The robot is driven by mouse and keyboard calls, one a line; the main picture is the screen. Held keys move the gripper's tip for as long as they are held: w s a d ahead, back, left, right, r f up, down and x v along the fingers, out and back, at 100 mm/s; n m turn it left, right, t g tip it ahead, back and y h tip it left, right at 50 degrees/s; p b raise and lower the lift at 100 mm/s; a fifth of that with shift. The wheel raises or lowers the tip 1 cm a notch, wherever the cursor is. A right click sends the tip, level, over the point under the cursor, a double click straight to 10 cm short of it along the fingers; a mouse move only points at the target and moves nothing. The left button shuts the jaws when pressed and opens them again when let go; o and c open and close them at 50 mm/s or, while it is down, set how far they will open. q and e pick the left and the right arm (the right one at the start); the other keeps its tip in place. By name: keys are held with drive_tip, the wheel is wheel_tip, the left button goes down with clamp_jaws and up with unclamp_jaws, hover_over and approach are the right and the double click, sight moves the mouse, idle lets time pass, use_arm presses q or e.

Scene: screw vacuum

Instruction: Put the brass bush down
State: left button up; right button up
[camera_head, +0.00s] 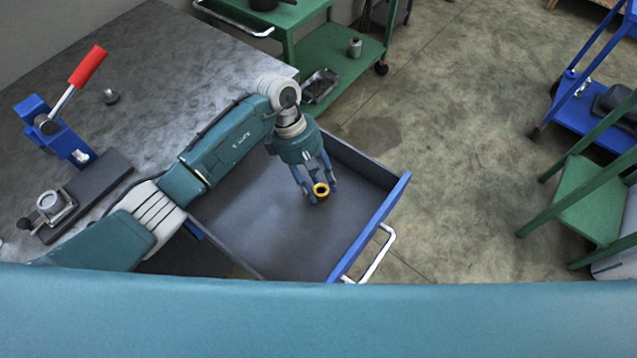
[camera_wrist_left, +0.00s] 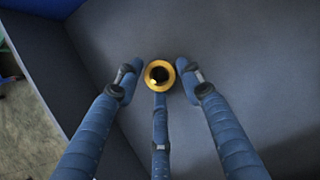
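The brass bush (camera_head: 321,189) is a small gold ring with a dark hole. It is at the fingertips of my left gripper (camera_head: 322,191), inside the open drawer (camera_head: 260,215) of the workbench. In the left wrist view the bush (camera_wrist_left: 159,76) sits between the three blue fingers of my left gripper (camera_wrist_left: 160,75), one on each side and one below it. The fingers are drawn in close around it and appear shut on it. Grey drawer floor lies behind the bush; I cannot tell whether the bush touches it. My right gripper is not in view.
The drawer is otherwise empty, with a blue front (camera_head: 372,226) and a white handle (camera_head: 378,254). The grey bench top (camera_head: 165,75) holds a red-handled blue press (camera_head: 52,128) and a small clamp fixture (camera_head: 52,207). Green carts (camera_head: 340,45) stand behind.

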use_arm(q)
drive_tip(key=shift+r, duration=0.15)
drive_tip(key=shift+w+a+r, duration=0.15)
drive_tip(key=shift+r, duration=0.1)
drive_tip(key=b+v, duration=0.1)
drive_tip(key=v, duration=1)
drive_tip(key=shift+r+b, duration=0.15)
drive_tip(key=shift+b, duration=0.15)
